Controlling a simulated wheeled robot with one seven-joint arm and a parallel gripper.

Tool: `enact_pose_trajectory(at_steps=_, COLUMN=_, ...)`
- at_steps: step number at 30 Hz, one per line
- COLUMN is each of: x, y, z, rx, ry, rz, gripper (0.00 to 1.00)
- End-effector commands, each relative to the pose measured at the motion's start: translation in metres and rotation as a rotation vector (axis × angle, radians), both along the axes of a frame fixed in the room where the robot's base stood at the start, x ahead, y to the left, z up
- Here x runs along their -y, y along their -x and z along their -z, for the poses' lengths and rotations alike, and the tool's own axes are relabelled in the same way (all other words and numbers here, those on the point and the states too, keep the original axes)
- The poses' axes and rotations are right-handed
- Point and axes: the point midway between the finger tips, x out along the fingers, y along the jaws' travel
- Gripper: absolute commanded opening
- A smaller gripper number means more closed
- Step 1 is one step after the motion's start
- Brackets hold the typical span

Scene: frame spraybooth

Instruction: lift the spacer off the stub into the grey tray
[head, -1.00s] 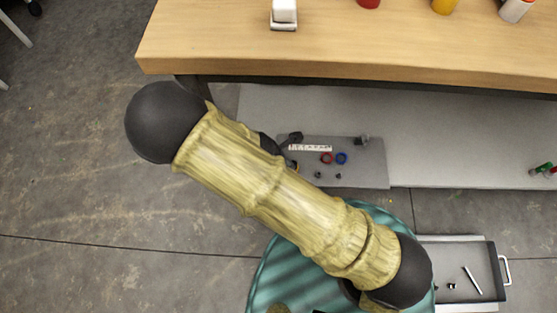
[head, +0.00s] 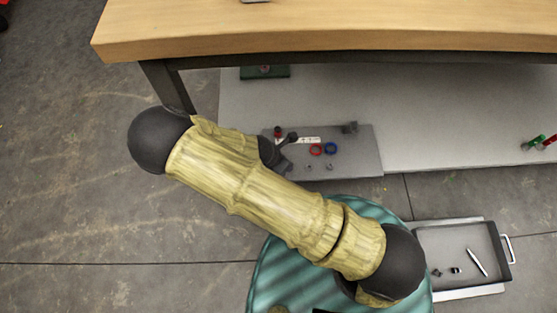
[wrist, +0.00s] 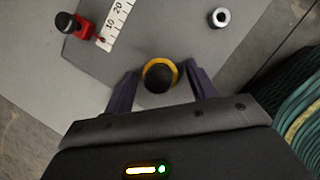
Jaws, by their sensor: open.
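The spacer looks to be the yellow ring (wrist: 147,74) around a dark round stub (wrist: 158,79) in the wrist view. My open gripper (wrist: 160,75) has one finger on each side of the ring, with a gap visible at each side. The height of the fingertips against the ring cannot be told. In the head view my arm hides the ring, and only a dark part of my gripper (head: 286,152) shows over the board. The grey tray (head: 445,240) lies on the floor at the lower right, holding a pen-like stick and small dark parts.
The stub's grey board (head: 352,166) also bears a red clamp-like piece (wrist: 75,26) with a black knob, a white ruler (wrist: 117,20), a red ring (head: 316,149), a blue ring (head: 331,148) and a metal ring (wrist: 220,17). A wooden bench (head: 330,32) overhangs behind.

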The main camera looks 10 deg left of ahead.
Motion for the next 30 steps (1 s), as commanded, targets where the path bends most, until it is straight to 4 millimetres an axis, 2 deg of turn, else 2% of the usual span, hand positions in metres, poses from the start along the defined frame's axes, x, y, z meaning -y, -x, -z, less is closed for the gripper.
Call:
enact_pose_trajectory(at_steps=2, x=0.0, y=0.0, z=0.0, rx=0.0, ry=0.0, rz=0.0, gripper=0.57)
enact_pose_trajectory(at_steps=3, x=0.0, y=0.0, z=0.0, rx=0.0, ry=0.0, rz=0.0, gripper=0.53)
enact_pose_trajectory(at_steps=10, x=0.0, y=0.0, z=0.0, rx=0.0, ry=0.0, rz=0.0, gripper=0.09)
enact_pose_trajectory(at_steps=30, x=0.0, y=0.0, z=-0.019, rx=0.0, ry=0.0, rz=0.0, gripper=0.09)
